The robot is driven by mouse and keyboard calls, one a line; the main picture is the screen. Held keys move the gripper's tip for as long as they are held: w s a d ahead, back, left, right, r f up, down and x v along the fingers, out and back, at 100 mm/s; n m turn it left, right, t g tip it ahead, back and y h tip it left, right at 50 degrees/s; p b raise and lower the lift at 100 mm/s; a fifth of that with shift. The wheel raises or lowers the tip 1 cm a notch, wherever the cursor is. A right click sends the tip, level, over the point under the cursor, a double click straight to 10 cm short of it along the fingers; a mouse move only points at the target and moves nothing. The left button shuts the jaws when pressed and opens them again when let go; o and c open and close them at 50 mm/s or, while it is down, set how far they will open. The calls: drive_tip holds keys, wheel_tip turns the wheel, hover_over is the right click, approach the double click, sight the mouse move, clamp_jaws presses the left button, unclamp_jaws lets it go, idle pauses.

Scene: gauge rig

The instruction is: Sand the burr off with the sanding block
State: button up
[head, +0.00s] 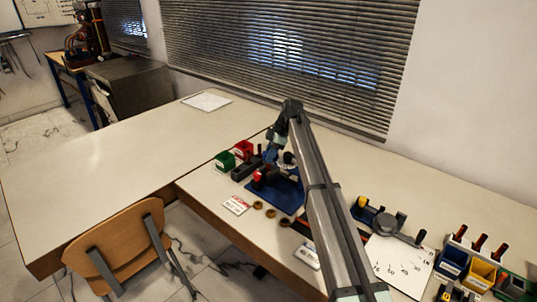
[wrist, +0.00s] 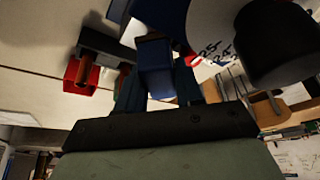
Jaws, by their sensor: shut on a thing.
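My gripper (wrist: 157,88) is shut on a blue block (wrist: 155,62), which I take to be the sanding block; it shows between the two dark blue fingers in the wrist view. In the head view my gripper (head: 271,155) is small and partly hidden, close above the blue base (head: 286,197) of the rig. A pale disc with dark handwritten marks (wrist: 205,30) is just beside the block in the wrist view. I cannot tell whether the block touches it. The burr cannot be made out in either view.
A green bin (head: 225,161) and a red bin (head: 243,149) stand left of the rig. Brown rings (head: 270,213) and a white card (head: 236,205) lie in front. A grey round device (head: 390,223) and several bins are to the right. The left table is mostly clear.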

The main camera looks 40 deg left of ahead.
drive_tip(key=shift+w+d, duration=0.25)
drive_tip(key=shift+s+a, duration=0.1)
idle(0.3)
drive_tip(key=shift+s+a+f, duration=0.1)
drive_tip(key=shift+s+a, duration=0.95)
drive_tip(key=shift+d, duration=0.1)
drive_tip(key=shift+w+d, duration=1.15)
drive_tip(key=shift+w, duration=0.05)
drive_tip(key=shift+s+a, duration=0.1)
